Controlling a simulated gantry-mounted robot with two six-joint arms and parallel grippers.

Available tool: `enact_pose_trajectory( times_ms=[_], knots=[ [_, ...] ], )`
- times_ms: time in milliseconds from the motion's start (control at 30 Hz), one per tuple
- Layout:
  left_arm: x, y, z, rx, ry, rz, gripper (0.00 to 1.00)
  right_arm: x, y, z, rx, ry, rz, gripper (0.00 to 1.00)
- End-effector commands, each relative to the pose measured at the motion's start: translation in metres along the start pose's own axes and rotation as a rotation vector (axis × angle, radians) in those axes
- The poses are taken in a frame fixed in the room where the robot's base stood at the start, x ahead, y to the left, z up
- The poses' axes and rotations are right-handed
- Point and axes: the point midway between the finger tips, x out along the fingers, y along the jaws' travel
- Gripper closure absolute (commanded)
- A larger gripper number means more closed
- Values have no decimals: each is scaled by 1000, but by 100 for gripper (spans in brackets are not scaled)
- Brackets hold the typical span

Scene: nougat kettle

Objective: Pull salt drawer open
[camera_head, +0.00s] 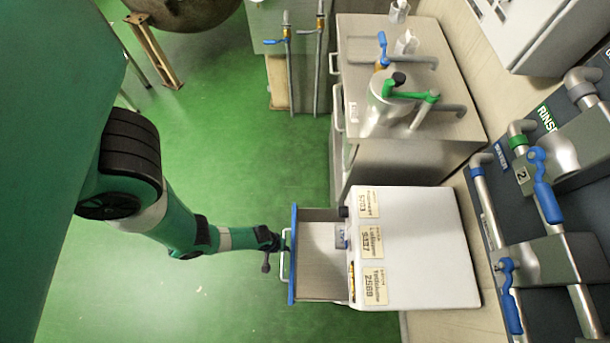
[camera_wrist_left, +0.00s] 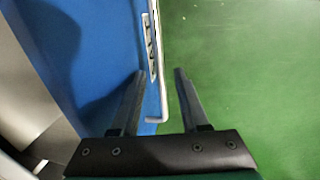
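A drawer with a blue front (camera_head: 293,255) stands out from the white cabinet (camera_head: 430,240), and its grey interior (camera_head: 320,262) shows from above. My left gripper (camera_head: 279,243) is at the handle. In the wrist view, the left gripper's fingers (camera_wrist_left: 160,82) are apart, one on each side of the handle, with gaps visible. My right gripper is not in view.
Several labels (camera_head: 372,243) lie on the white cabinet top. A grey bench (camera_head: 440,60) with a metal vessel (camera_head: 385,105) and green-handled pipework stands behind. Valves with blue handles (camera_head: 545,185) line the right.

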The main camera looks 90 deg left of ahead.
Motion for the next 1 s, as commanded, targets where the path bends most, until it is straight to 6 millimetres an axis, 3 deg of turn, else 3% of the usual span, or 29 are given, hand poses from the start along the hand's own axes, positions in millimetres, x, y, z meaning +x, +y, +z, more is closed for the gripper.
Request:
enact_pose_trajectory(
  times_ms=[333, 700, 833, 1000],
  knots=[
    [-9, 1, 0, -1, 0, 1, 55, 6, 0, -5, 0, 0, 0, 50],
    [-93, 1, 0, -3, 0, 0, 55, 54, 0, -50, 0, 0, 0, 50],
    [-111, 1, 0, -3, 0, 0, 55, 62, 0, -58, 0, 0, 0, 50],
    [-117, 0, 0, 0, 0, 0, 55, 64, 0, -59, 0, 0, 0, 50]
  ],
)
